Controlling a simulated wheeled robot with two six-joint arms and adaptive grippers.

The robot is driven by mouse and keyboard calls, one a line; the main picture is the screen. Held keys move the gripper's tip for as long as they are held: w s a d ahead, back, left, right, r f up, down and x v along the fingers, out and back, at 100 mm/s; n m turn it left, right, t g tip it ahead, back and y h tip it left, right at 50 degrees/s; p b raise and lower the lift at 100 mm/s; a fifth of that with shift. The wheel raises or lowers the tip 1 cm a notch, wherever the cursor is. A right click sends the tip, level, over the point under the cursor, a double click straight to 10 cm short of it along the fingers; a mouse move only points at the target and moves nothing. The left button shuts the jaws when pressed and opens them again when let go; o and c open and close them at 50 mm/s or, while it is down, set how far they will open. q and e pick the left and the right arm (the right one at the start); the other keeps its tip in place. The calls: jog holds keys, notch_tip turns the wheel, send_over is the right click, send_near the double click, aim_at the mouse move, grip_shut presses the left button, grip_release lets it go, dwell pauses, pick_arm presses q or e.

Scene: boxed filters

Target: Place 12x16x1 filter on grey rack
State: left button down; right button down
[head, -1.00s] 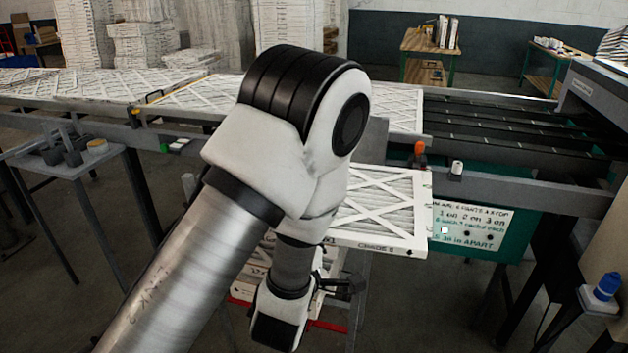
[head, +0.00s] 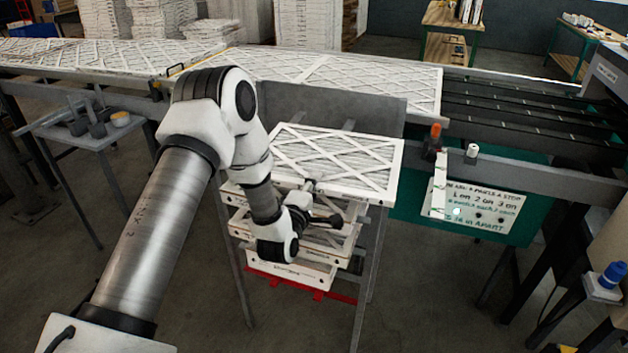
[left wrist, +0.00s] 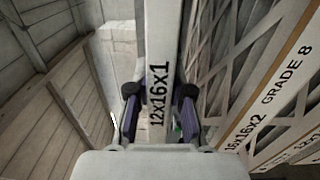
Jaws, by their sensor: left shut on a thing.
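The white 12x16x1 filter (left wrist: 158,55) is a thin framed panel, its label edge running through the middle of the left wrist view. My left gripper (left wrist: 160,95) is shut on that edge, with a dark finger on each side. In the head view the gripper (head: 312,188) is at the front edge of the top filter (head: 345,158), which lies roughly level over a grey rack (head: 378,255). I cannot tell whether the held filter touches what is below it. My right gripper is not in view.
Several thicker filters, one marked 16x16x2 (left wrist: 262,110), are stacked below, also in the head view (head: 290,270). A conveyor with filters (head: 340,75) runs behind the rack. A green sign panel (head: 490,205) stands at right, a small grey table (head: 75,140) at left.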

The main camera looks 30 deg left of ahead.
pick_arm(q)
jog(key=shift+s+b, duration=0.15)
jog(key=shift+b, duration=0.15)
jog(key=c, duration=1.3)
grip_release()
jog(key=shift+o, duration=1.2)
jog(key=shift+f, duration=0.1)
